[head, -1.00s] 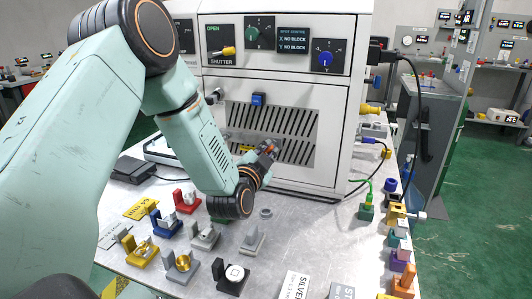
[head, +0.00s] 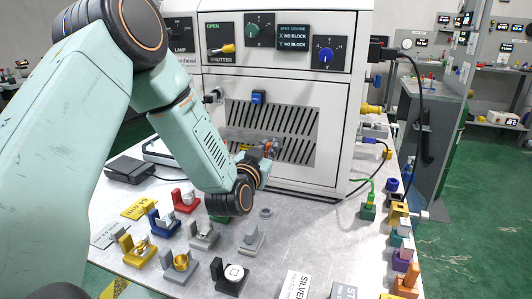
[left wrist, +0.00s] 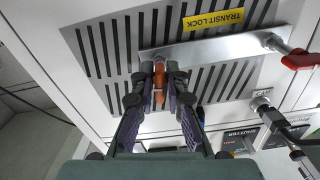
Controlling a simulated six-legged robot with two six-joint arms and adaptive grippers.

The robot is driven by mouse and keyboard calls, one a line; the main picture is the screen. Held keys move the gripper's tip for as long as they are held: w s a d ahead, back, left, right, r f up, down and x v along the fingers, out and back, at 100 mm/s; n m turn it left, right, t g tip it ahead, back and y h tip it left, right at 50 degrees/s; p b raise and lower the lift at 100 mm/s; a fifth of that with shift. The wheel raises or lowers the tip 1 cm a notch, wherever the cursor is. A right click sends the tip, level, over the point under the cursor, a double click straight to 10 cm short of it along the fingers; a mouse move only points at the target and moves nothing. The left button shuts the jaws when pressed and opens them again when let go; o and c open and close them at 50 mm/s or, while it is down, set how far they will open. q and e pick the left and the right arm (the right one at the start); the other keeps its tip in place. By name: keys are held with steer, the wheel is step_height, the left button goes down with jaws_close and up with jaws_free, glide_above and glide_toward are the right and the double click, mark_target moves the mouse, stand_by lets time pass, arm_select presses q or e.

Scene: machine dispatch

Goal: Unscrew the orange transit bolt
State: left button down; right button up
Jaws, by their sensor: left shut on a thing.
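The orange transit bolt (left wrist: 159,80) sits at one end of a flat metal bar (left wrist: 215,48) on the slotted front panel of the white machine. A yellow "TRANSIT LOCK" label (left wrist: 213,19) is beside the bar. My left gripper (left wrist: 160,82) is shut on the bolt, with a finger on each side of it. In the head view my left gripper (head: 268,152) reaches the slotted panel (head: 290,135), and its fingers and arm hide most of the bolt and bar. My right gripper is not in view.
A red-handled fitting (left wrist: 298,59) is at the bar's other end. On the metal table, small coloured holders (head: 181,262) stand in front of my arm, and more (head: 406,280) line the right edge. A black cable (head: 420,105) hangs at the machine's right side.

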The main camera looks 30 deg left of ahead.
arm_select(q)
steer(key=n, duration=0.3)
steer(key=shift+a+r+b, duration=0.1)
steer(key=shift+r+b, duration=0.2)
steer(key=shift+b, duration=0.1)
steer(key=shift+w, duration=0.1)
steer(key=n+b, duration=0.1)
steer(key=n, duration=0.2)
steer(key=shift+f, duration=0.1)
steer(key=shift+n+b, duration=0.55)
steer(key=shift+n, duration=0.55)
steer(key=c, duration=1.8)
jaws_free()
steer(key=o, duration=0.5)
steer(key=shift+f, duration=0.15)
